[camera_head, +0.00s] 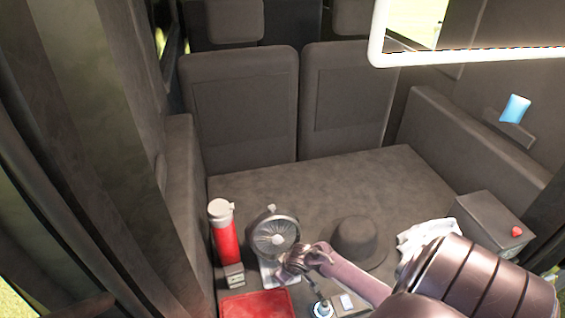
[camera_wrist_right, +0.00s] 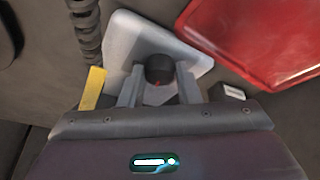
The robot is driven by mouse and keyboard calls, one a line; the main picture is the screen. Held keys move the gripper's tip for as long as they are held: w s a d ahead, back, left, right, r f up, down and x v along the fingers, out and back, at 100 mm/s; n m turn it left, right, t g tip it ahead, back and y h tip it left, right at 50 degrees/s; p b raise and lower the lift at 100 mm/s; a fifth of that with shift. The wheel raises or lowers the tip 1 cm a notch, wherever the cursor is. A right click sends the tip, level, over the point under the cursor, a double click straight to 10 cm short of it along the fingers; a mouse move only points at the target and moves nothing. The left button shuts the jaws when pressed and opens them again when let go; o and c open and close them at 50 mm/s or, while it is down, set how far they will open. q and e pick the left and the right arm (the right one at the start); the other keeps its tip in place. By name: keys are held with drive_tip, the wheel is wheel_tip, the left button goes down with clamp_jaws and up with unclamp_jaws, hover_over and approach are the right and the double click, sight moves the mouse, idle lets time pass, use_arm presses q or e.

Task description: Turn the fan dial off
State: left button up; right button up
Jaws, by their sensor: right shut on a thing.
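The fan (camera_head: 272,238) stands on the dark cargo floor, with a round grille and a light square base (camera_head: 268,275). Its base also shows in the right wrist view (camera_wrist_right: 122,40). The black round dial (camera_wrist_right: 160,69) sits on that base and has a small red mark. My right gripper (camera_head: 292,272) reaches in from the right at the front of the fan. In the right wrist view its two fingers (camera_wrist_right: 160,88) stand on either side of the dial, shut on it. In the head view the gripper hides the dial. My left gripper is not in view.
A red bottle (camera_head: 226,240) with a white lid stands left of the fan. A red box (camera_head: 257,304) lies in front. A dark hat (camera_head: 358,240), a white cloth (camera_head: 428,236) and a grey box (camera_head: 492,226) lie to the right. The floor behind is clear.

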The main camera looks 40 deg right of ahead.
drive_tip(key=shift+d+n+y, duration=0.15)
drive_tip(key=shift+n+y, duration=0.35)
drive_tip(key=shift+n, duration=0.7)
drive_tip(key=o, duration=1)
drive_tip(key=shift+c, duration=0.2)
drive_tip(key=shift+r, duration=0.1)
drive_tip(key=v, duration=0.7)
drive_tip(key=shift+r, duration=0.3)
drive_tip(key=shift+s+d, duration=0.1)
drive_tip(key=shift+s, duration=0.05)
